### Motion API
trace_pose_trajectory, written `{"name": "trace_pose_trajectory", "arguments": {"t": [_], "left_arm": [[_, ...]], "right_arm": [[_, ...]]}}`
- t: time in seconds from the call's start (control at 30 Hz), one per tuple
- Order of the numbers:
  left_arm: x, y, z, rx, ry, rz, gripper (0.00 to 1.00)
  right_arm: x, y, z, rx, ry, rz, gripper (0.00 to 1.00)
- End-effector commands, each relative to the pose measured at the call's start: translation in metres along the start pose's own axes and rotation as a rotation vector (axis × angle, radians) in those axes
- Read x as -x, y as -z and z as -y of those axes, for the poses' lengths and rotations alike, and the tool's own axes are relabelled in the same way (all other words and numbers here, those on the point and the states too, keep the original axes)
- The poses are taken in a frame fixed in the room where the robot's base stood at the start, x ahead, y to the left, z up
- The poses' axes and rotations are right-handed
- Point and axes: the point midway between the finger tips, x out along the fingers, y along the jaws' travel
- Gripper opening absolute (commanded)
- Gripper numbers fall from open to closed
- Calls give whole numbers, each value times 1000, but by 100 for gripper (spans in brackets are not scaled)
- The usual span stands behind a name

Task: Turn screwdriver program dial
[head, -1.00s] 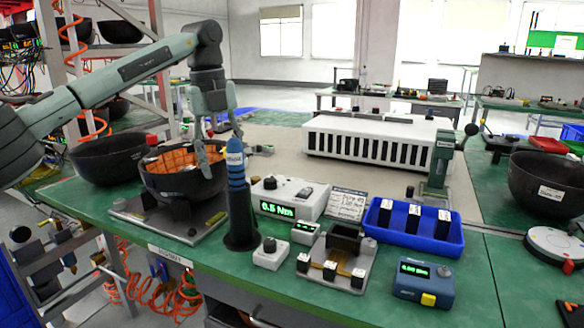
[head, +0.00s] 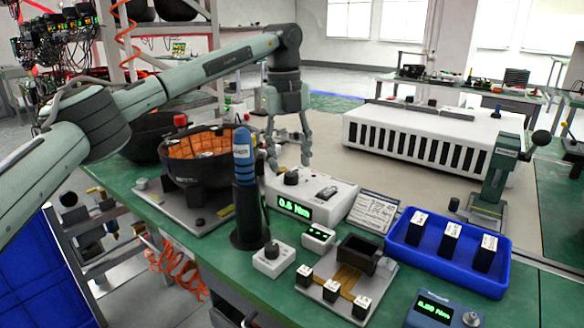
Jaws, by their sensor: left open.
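The white screwdriver controller (head: 325,205) stands on the bench with a lit green reading in Nm on its front. A black dial (head: 291,177) sits on its top left. A blue and black electric screwdriver (head: 243,175) stands upright in a black holder left of the controller. My left gripper (head: 289,160) points down over the back left of the controller, with its fingers apart and nothing between them. In the picture its fingertips are just above the black dial; I cannot tell whether they touch it. My right gripper is not in view.
A small white box with a black knob (head: 272,257) stands in front of the screwdriver. A black bowl (head: 190,172) is at the left. A blue tray (head: 405,254) with black blocks and a fixture plate (head: 347,285) are at the front right. A white slotted rack (head: 430,140) stands behind.

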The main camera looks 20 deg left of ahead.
Motion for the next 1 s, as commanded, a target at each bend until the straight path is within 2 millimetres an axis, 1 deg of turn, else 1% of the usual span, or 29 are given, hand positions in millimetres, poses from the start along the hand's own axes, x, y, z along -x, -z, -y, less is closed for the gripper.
{"name": "trace_pose_trajectory", "arguments": {"t": [0.03, 0.2, 0.33, 0.53, 0.57, 0.93, 1.0], "left_arm": [[-8, 1, 0, -2, -1, -2, 49], [-26, 0, 0, -1, 0, -1, 49], [-30, 0, 0, -1, 0, 0, 49], [-30, 0, 0, -1, 0, 0, 49], [-30, 0, 0, -1, 0, 0, 46], [-30, 0, 0, -1, 1, 0, 0], [-30, 0, 0, -2, 1, 0, 0]], "right_arm": [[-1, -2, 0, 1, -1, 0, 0], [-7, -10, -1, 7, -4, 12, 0], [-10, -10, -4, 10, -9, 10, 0], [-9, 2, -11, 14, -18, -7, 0], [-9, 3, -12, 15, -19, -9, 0], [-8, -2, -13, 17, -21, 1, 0], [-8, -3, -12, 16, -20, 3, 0]]}}
